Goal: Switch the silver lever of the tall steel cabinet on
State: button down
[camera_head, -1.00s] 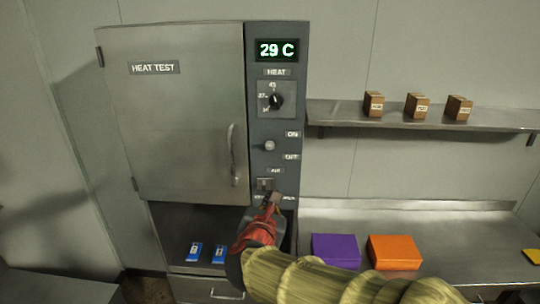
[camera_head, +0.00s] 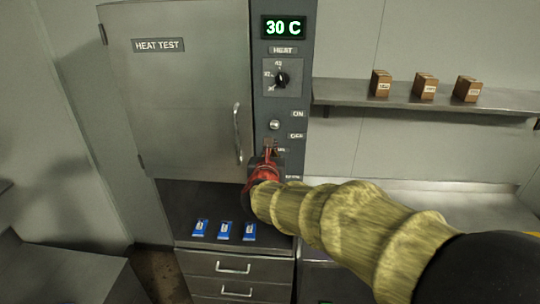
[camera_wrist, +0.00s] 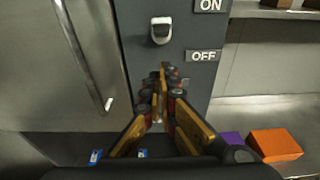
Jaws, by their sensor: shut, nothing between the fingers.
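The tall steel cabinet (camera_head: 185,95) stands at the left with its HEAT TEST door shut. The silver lever (camera_head: 274,125) sits on the dark control strip, between the ON label (camera_head: 298,114) and the OFF label (camera_head: 296,136). In the wrist view the lever (camera_wrist: 160,32) is a short knob on a pale plate, hanging downward. My gripper (camera_head: 268,148) is shut and empty, just below the lever in the head view. In the wrist view my fingertips (camera_wrist: 163,70) are together below the lever, with a visible gap in the picture. My fingers cover part of the panel below.
A vertical door handle (camera_head: 238,133) is left of the control strip. A dial (camera_head: 282,79) and a display reading 30 C (camera_head: 284,27) are above. A shelf with brown boxes (camera_head: 424,87) is at the right. Blue-and-white packets (camera_head: 223,230) lie in the open bay below.

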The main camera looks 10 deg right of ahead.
aim_at(274, 124)
jog(key=r, duration=0.2)
jog(key=shift+w+d+r+p, duration=0.15)
jog(key=shift+w+r+p, duration=0.15)
jog(key=shift+r+p, duration=0.1)
jog(key=r+g+p, duration=0.1)
jog(key=p, duration=0.3)
jog(key=shift+w+r, duration=0.15)
jog(key=shift+r, duration=0.2)
